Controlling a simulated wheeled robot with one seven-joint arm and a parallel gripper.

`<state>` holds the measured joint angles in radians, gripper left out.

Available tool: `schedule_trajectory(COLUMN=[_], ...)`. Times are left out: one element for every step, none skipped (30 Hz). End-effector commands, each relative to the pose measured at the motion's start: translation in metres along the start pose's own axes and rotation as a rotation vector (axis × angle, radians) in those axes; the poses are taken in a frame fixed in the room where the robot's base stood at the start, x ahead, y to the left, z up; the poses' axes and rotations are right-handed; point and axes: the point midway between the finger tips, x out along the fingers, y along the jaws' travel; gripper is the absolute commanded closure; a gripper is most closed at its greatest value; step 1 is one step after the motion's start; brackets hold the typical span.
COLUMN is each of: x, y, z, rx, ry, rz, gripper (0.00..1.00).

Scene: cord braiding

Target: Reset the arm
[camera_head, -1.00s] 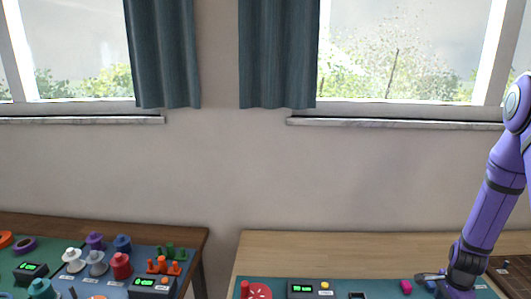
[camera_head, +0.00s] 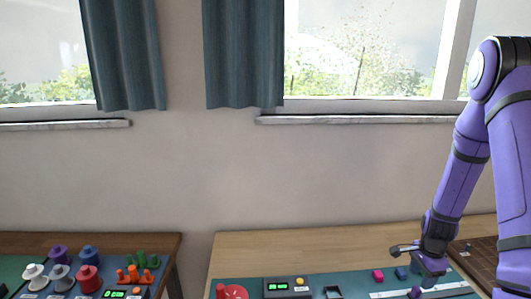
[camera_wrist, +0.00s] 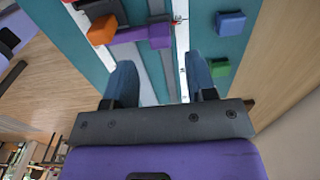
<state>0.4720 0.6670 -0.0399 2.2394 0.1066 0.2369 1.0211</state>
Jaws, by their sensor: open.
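My gripper (camera_wrist: 161,82) is open and empty in the wrist view, its two blue-grey fingers apart over a teal mat (camera_wrist: 250,8) with a grey-and-white strip (camera_wrist: 148,68). A purple block (camera_wrist: 160,36) and an orange block (camera_wrist: 102,30) lie beyond the fingertips, apart from them. In the head view my purple arm (camera_head: 462,175) comes down at the right, its end low over the right table. The fingertips are hard to make out there.
A blue block (camera_wrist: 231,22) and a green block (camera_wrist: 220,67) lie right of the fingers. In the head view, a timer box (camera_head: 290,287) and a red round piece (camera_head: 231,292) stand on the right table. Colored spools, including a red one (camera_head: 88,279), crowd the left table.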

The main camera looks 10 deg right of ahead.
Motion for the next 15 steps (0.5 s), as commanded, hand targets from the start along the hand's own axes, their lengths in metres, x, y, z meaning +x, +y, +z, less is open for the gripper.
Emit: schedule_trajectory(x=[0.000, 0.000, 0.000, 0.000, 0.000, 0.000, 0.000, -0.001, -0.003, -0.005, -0.009, -0.017, -0.024, -0.032, -0.044], y=[0.000, 0.000, 0.000, 0.000, 0.000, 0.000, 0.000, 0.000, -0.001, -0.001, -0.003, -0.004, -0.005, -0.007, -0.009], z=[0.000, 0.000, 0.000, 0.000, 0.000, 0.000, 0.000, 0.000, 0.001, 0.002, 0.003, 0.006, 0.008, 0.011, 0.016], rx=[0.000, 0.000, 0.000, 0.000, 0.000, 0.000, 0.000, -0.001, -0.006, -0.012, -0.021, -0.040, -0.057, -0.077, -0.110], ry=[0.000, 0.000, 0.000, 0.000, 0.000, 0.000, 0.000, 0.000, 0.001, 0.001, 0.003, 0.004, 0.005, 0.007, 0.011], rz=[0.000, 0.000, 0.000, 0.000, 0.000, 0.000, 0.000, 0.000, -0.002, -0.005, -0.008, -0.015, -0.020, -0.027, -0.038], gripper=[0.49, 0.49, 0.49, 0.49, 0.49, 0.49, 0.49, 0.49, 0.49, 0.49, 0.49, 0.49, 0.49, 0.49, 0.49])
